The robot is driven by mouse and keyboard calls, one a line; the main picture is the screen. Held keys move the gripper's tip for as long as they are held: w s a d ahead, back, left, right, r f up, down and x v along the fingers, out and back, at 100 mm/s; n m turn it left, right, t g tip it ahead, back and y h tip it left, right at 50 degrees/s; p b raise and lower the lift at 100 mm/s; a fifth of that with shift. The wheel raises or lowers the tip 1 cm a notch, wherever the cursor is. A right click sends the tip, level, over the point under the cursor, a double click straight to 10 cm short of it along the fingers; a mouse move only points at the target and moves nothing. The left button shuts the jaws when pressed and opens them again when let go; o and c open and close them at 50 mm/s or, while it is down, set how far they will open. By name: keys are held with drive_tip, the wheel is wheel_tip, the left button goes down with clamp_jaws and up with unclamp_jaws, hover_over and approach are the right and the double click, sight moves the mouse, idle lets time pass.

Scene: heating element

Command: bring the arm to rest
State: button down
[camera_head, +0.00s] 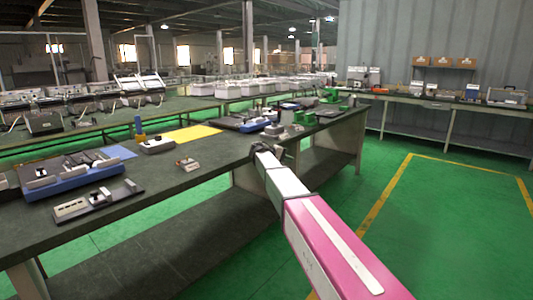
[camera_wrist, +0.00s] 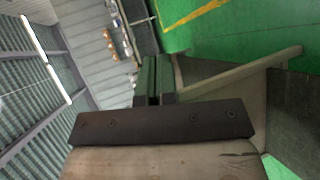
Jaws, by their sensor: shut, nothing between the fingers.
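My arm (camera_head: 335,243), pink and white, reaches from the lower right of the head view toward the right part of the long dark workbench (camera_head: 225,178). My gripper (camera_head: 259,148) is at its far end, close to the bench's front edge. The head view shows it small and dark, and I cannot tell whether it touches the bench. In the wrist view my gripper (camera_wrist: 154,82) shows its two dark fingers side by side, shut with nothing between them.
A blue fixture (camera_head: 72,185), a small tan block (camera_head: 188,164) and a yellow mat (camera_head: 192,133) lie on the bench. Green machine parts (camera_head: 304,118) stand near its far end. The green floor (camera_head: 450,215) at right is open. A side bench (camera_head: 455,104) lines the back wall.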

drive_tip(key=s+d+f+g+y, duration=0.1)
drive_tip(key=s+d+f+y, duration=0.15)
drive_tip(key=s+f, duration=0.4)
drive_tip(key=s+d+f+m+g+y, duration=0.1)
drive_tip(key=s+d+f+y, duration=0.15)
drive_tip(key=s+f, duration=0.45)
drive_tip(key=s+d+f+g+y, duration=0.1)
drive_tip(key=s+d+f+y, duration=0.1)
drive_tip(key=s+d+f, duration=0.45)
drive_tip(key=s+a+f+m+y, duration=0.1)
drive_tip(key=s+a+f+y, duration=0.1)
drive_tip(key=s, duration=0.8)
drive_tip(key=s+a+f+m+g+y, duration=0.1)
drive_tip(key=s+f+y, duration=0.3)
drive_tip(key=s, duration=0.6)
drive_tip(key=shift+s+a+f+m, duration=0.25)
drive_tip(key=shift+s+a+m, duration=0.1)
drive_tip(key=shift+m, duration=0.15)
